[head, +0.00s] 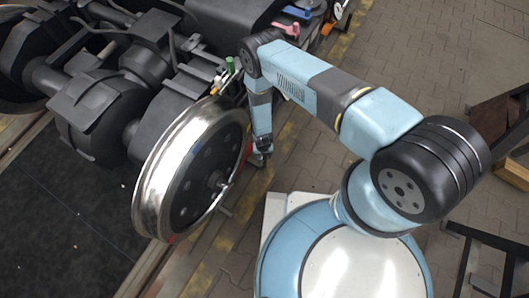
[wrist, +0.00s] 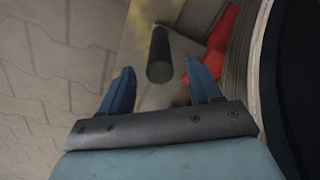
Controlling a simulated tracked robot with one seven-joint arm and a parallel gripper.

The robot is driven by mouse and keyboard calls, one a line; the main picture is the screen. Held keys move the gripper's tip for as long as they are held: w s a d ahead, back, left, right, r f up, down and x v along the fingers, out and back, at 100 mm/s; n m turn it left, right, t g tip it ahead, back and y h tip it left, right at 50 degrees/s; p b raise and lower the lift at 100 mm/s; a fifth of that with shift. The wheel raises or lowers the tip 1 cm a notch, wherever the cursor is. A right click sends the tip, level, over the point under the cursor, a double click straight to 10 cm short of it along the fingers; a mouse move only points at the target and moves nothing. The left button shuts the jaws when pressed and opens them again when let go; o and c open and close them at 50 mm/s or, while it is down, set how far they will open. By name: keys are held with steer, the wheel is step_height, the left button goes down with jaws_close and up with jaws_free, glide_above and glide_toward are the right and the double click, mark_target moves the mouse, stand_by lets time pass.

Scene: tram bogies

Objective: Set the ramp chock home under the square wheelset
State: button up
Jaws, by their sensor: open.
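A large steel wheel (head: 190,165) with a bright rim and dark disc stands on the rail beneath the bogie; I take it as part of the square wheelset. My gripper (head: 262,156) points down just right of this wheel. In the wrist view its blue fingers (wrist: 161,88) are apart, with nothing held. A dark upright cylinder (wrist: 160,55), perhaps a handle, shows beyond and between the fingertips. A red piece (wrist: 222,42), likely the ramp chock, lies right of the cylinder, beside the wheel (wrist: 292,70), partly hidden by the right finger. I cannot tell whether cylinder and red piece are joined.
Another small red piece (head: 172,239) shows at the near foot of the wheel. The dark bogie frame (head: 100,100) fills the upper left. A green-topped part (head: 230,65) stands close to my arm. Paved floor (head: 440,60) is open at the upper right.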

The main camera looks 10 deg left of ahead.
steer(key=shift+f, duration=1.25)
steer(key=shift+c, duration=0.3)
jaws_close()
